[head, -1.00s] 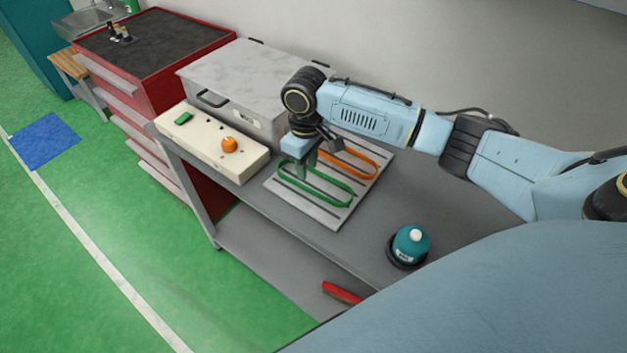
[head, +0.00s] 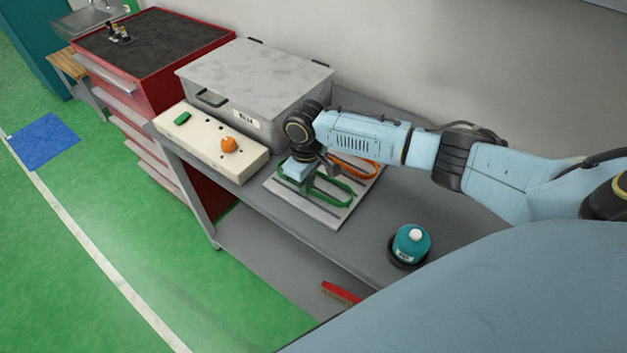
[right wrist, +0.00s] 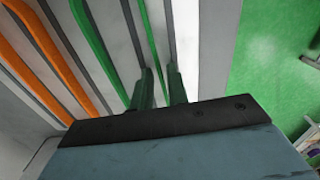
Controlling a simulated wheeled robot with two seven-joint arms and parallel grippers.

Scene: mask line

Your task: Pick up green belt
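The green belt (head: 335,200) lies as a long loop on a light grooved board (head: 319,219) on the grey bench. An orange belt (head: 362,171) lies behind it on the same board. My right gripper (head: 303,189) points down at the green belt's left end. In the right wrist view, the two fingers of my right gripper (right wrist: 160,88) stand apart, with one strand of the green belt (right wrist: 151,40) running up from between them. Whether the fingertips touch the belt or board cannot be told. The orange belt (right wrist: 50,62) is to the left there. My left gripper is not in view.
A cream box with a green button and an orange knob (head: 209,145) stands left of the board, with a grey lidded case (head: 257,75) behind it. A teal round object (head: 411,244) stands on the bench (head: 345,250) at the front right. A red cabinet (head: 190,50) is beyond the bench.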

